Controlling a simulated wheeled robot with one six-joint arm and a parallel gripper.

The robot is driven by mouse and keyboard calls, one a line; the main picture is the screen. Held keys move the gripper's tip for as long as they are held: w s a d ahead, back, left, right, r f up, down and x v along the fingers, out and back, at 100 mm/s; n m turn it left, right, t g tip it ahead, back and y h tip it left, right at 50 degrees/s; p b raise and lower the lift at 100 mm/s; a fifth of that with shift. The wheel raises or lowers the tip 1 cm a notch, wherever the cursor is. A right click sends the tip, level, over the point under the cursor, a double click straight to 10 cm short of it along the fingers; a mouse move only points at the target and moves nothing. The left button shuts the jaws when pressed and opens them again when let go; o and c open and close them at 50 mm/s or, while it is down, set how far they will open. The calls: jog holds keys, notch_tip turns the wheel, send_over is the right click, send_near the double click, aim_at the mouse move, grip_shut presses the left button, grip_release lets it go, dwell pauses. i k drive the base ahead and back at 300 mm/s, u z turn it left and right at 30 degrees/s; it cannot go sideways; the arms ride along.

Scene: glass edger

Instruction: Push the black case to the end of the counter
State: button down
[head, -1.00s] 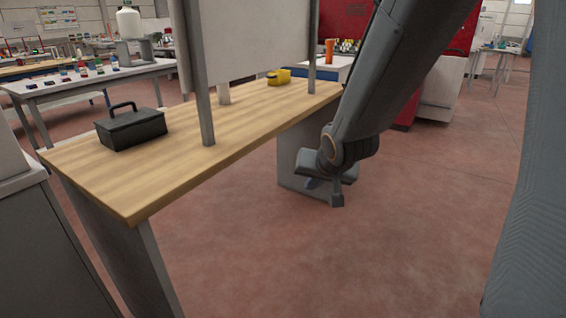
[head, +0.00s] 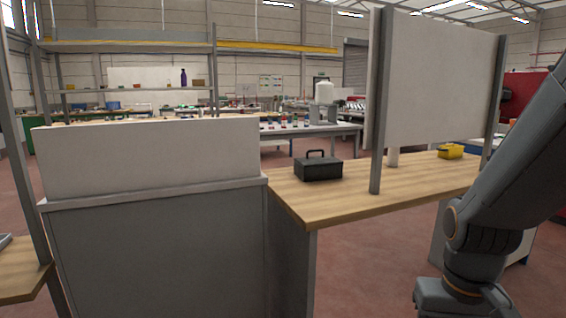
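The black case (head: 318,171), a box with a raised handle on top, stands upright on the wooden counter (head: 345,203). It sits near the counter's left end, left of the grey post that holds a white panel. My gripper (head: 462,308) is at the bottom right, in front of the counter and well apart from the case. Its lower part is cut off by the picture's edge, so its fingers do not show clearly.
A white panel (head: 436,85) on grey posts (head: 378,110) rises from the counter. A yellow object (head: 451,151) lies toward its right end. A grey cabinet (head: 160,250) with a white back panel adjoins the counter on the left. Red floor is open in front.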

aim_at(320, 173)
jog(key=u, duration=1.2)
jog(key=i, duration=0.65)
jog(key=z, duration=0.6)
jog(key=i, duration=0.45)
jog(key=z, duration=0.5)
